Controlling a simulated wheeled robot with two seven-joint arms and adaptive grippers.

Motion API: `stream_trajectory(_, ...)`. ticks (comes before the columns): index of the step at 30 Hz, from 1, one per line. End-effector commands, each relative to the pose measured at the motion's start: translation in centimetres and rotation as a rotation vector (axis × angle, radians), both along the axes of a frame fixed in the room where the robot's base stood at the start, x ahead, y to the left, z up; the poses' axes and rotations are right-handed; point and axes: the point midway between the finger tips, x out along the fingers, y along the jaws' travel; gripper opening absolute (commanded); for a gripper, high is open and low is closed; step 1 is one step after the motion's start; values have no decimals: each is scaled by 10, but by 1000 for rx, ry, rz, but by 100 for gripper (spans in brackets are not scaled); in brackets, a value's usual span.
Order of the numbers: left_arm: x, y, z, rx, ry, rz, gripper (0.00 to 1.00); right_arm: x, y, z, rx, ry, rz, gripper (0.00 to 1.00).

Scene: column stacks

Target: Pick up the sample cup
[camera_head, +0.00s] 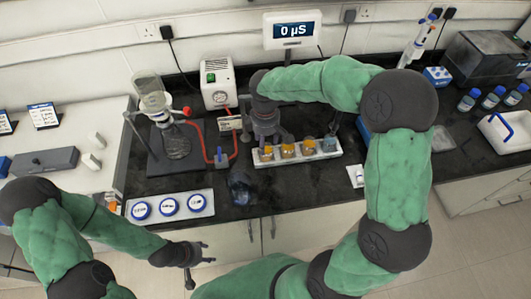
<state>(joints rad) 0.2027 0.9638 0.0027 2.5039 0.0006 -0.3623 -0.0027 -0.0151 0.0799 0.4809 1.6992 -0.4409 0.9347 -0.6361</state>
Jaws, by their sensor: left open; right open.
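A white tray (312,155) on the black bench holds a row of small cups, several amber (287,151) and one grey-blue (329,144) at its right end. I cannot tell which one is the sample cup. My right gripper (270,141) points down, open, just above and behind the leftmost amber cup (266,154). It overlaps that end of the row, and contact cannot be made out. My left gripper (198,262) is open and empty, low in front of the bench, away from the cups.
A dark blue glassy object (240,187) stands left of the tray. Another tray (183,216) holds three blue-rimmed round items. A glass apparatus (153,98) with red tubing and a white meter box (217,83) stand behind. Blue-capped bottles (491,97) are at right.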

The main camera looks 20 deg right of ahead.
Motion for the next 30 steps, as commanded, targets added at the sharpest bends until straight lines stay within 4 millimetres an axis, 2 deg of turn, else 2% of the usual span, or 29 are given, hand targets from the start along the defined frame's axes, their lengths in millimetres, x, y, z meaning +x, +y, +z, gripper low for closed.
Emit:
stream_trajectory(8, 0, 0, -5, 0, -1, 0, 50, 0, -1, -16, 0, 2, -1, 55)
stream_trajectory(18, 1, 0, -18, 0, -1, 0, 50, 0, -4, -59, 0, 2, -1, 55)
stream_trajectory(25, 1, 0, -18, 0, -1, 0, 50, 0, -4, -59, 1, 1, -1, 55)
stream_trajectory(26, 1, 0, -18, 0, -1, 0, 50, 0, -4, -59, 1, 1, -1, 50)
stream_trajectory(30, 1, 0, -18, 0, -1, 0, 50, 0, -4, -59, 1, 1, -1, 10)
